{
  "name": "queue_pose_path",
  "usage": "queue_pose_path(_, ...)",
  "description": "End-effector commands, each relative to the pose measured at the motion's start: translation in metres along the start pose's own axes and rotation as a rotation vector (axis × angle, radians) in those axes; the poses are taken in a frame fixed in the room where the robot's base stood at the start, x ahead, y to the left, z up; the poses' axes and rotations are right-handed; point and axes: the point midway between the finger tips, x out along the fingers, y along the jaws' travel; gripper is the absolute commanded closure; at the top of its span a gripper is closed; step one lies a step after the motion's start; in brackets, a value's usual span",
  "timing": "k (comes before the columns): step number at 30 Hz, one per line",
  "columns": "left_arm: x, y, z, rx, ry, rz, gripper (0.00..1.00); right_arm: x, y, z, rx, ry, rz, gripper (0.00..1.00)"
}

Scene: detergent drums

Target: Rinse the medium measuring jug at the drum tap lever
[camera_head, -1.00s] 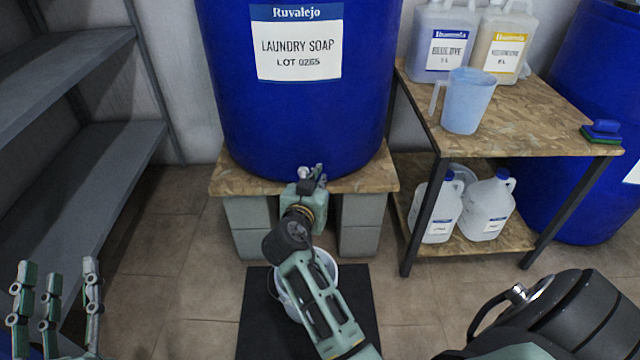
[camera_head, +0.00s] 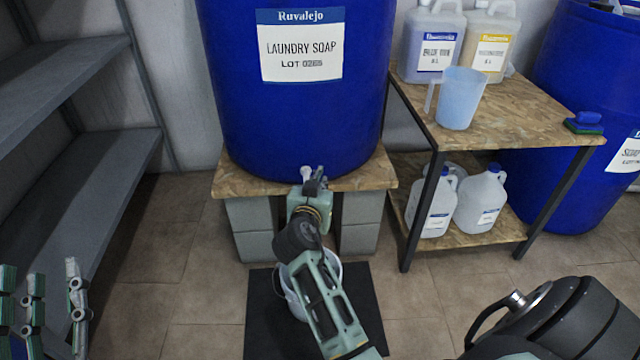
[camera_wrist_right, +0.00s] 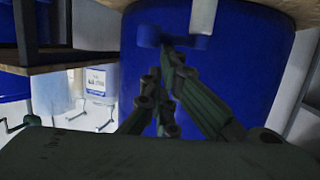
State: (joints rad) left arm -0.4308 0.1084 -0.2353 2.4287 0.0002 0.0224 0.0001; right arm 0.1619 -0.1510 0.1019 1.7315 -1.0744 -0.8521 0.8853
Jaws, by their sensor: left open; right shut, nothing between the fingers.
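A translucent blue measuring jug (camera_head: 461,98) stands upright on top of the wooden bench, its handle to the left. The big blue laundry soap drum (camera_head: 290,115) rests on a board over grey blocks, with its tap (camera_head: 307,174) low at the front. My right gripper (camera_head: 316,186) is shut and empty at the tap, partly covering it. In the right wrist view its fingertips (camera_wrist_right: 170,60) are close to a blue lever-like part (camera_wrist_right: 172,38); contact cannot be told. My left gripper (camera_head: 45,290) is open and empty at the lower left, far from the jug.
A white bucket (camera_head: 292,300) stands on a black mat (camera_head: 262,318) below the tap, partly behind my right arm. Jugs of liquid (camera_head: 430,45) stand on the bench (camera_head: 520,110) and its lower shelf. A blue-green brush or sponge (camera_head: 584,122) lies at its right. Grey shelving (camera_head: 90,180) stands left.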

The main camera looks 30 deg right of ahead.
Motion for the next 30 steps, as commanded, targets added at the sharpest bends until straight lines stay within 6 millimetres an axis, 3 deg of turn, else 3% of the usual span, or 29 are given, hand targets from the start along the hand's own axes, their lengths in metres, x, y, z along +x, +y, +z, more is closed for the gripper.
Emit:
queue_pose_path(15, 0.0, 0.0, 0.003, -0.001, -0.016, -0.001, 0.6, 0.001, 0.002, 0.002, -0.004, -0.008, 0.005, 1.0)
queue_pose_path(23, -0.008, -0.006, 0.046, 0.007, -0.249, -0.014, 0.6, 0.006, 0.005, -0.016, -0.003, -0.003, 0.002, 1.0)
queue_pose_path(30, -0.032, -0.013, 0.093, 0.012, -0.517, -0.029, 0.6, 0.013, 0.009, -0.033, -0.003, 0.001, 0.0, 1.0)
